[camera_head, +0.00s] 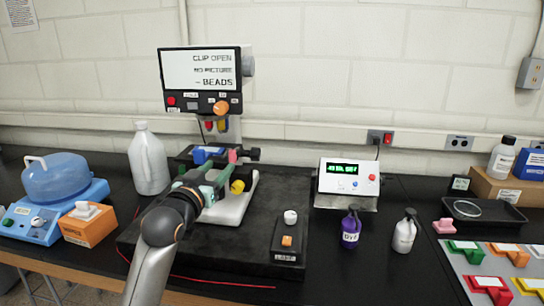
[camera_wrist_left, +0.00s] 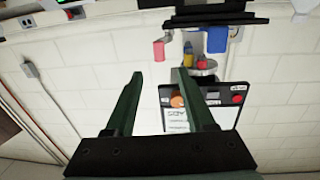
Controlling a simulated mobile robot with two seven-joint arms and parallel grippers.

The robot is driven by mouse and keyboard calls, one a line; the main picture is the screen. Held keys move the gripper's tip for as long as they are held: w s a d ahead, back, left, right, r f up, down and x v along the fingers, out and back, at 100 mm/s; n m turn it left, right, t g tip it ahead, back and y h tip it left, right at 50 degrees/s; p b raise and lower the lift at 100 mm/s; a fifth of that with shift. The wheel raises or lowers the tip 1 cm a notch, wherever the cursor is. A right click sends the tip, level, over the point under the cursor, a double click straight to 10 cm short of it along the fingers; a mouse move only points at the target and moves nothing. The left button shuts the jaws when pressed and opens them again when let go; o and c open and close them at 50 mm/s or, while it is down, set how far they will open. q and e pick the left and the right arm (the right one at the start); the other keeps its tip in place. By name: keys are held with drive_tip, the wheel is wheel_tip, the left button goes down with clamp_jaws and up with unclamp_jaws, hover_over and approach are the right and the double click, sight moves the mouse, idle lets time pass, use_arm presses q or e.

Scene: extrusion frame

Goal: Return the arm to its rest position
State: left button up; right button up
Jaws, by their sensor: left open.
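My left arm (camera_head: 152,250) comes up from the bottom of the head view, left of centre, and reaches over the black platform. Its green left gripper (camera_head: 225,180) is in front of the microscope-like instrument (camera_head: 203,83), close to its stage in the picture. In the left wrist view the two green fingers of the gripper (camera_wrist_left: 160,76) are spread apart with nothing between them. The wrist view is upside down and shows the instrument's screen (camera_wrist_left: 192,128) beyond the fingers. Whether the gripper touches the stage cannot be told. My right gripper is not in view.
A white jug (camera_head: 148,160) and a blue-lidded bath (camera_head: 55,178) stand left of the arm. A display box (camera_head: 349,177), a purple bottle (camera_head: 351,229) and a white bottle (camera_head: 404,232) stand right of the black platform (camera_head: 230,255). A red wire lies along its front.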

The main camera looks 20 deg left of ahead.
use_arm(q)
drive_tip(key=s+d+f+m+g+h, duration=0.1)
drive_tip(key=s+d+f+g, duration=0.15)
drive_tip(key=f, duration=0.45)
drive_tip(key=s+d+f+g, duration=0.1)
drive_tip(key=s+d+f, duration=0.15)
drive_tip(key=f, duration=0.35)
drive_tip(key=s+d+f+m+g+h, duration=0.1)
drive_tip(key=s+d+f+g, duration=0.25)
drive_tip(key=s+f, duration=0.5)
drive_tip(key=s+d+f+m+g, duration=0.1)
drive_tip(key=s+d+f+g, duration=0.3)
drive_tip(key=s, duration=0.7)
drive_tip(key=s+d+f+m+g+h, duration=0.1)
drive_tip(key=s+d+f+g, duration=0.15)
drive_tip(key=s+f, duration=0.65)
drive_tip(key=w+d+f+t+h, duration=0.2)
drive_tip(key=w+d+f+t, duration=0.1)
drive_tip(key=f, duration=0.7)
drive_tip(key=shift+w+d+t, duration=0.2)
drive_tip(key=shift+w+t, duration=0.35)
drive_tip(key=shift+t, duration=0.4)
